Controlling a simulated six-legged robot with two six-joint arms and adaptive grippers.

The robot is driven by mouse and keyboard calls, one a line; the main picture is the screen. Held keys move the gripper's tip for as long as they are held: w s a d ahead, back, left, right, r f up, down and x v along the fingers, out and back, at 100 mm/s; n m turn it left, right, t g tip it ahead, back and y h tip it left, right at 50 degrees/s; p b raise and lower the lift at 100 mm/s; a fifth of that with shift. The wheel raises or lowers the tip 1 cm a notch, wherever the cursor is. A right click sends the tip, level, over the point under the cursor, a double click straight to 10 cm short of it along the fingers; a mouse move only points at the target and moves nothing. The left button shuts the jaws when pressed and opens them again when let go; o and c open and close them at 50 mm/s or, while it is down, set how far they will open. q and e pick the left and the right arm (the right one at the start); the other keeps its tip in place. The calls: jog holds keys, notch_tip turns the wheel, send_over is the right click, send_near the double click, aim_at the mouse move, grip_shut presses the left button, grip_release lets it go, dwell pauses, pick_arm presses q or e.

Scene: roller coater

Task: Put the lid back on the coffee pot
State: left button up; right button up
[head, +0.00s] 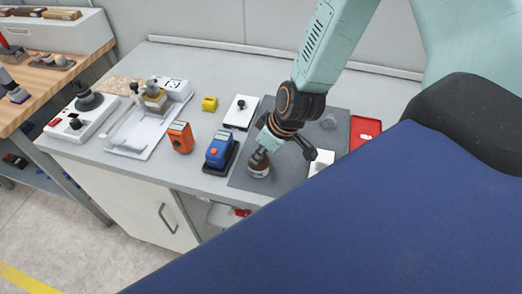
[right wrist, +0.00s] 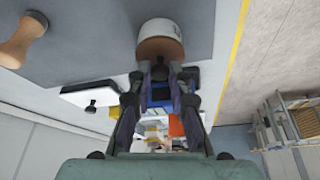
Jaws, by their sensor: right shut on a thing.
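No coffee pot or lid can be made out in either view. My right gripper (head: 262,152) points down over the dark grey mat (head: 247,182) near the bench's front edge. It is shut on a small brown and white round jar-like thing (head: 259,171). This thing also shows in the right wrist view (right wrist: 160,40), at the tips of my right gripper (right wrist: 160,77). I cannot tell whether it touches the mat. My left gripper is not in view.
A blue handheld device (head: 218,150) stands left of the mat, and an orange one (head: 180,137) is further left. A white plate with a black knob (head: 240,111) lies behind. A red tray (head: 364,132) is at the right. A wooden-ended thing (right wrist: 22,38) stands on the mat.

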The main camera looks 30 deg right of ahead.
jog(key=o, duration=0.8)
jog(key=shift+c, duration=0.2)
jog(key=shift+o, duration=0.3)
jog(key=o, duration=0.4)
jog(key=shift+w, duration=0.1)
jog(key=shift+r+p, duration=2.4)
jog(key=shift+p, duration=0.25)
jog(key=shift+r+p, duration=0.6)
jog(key=shift+r, duration=0.55)
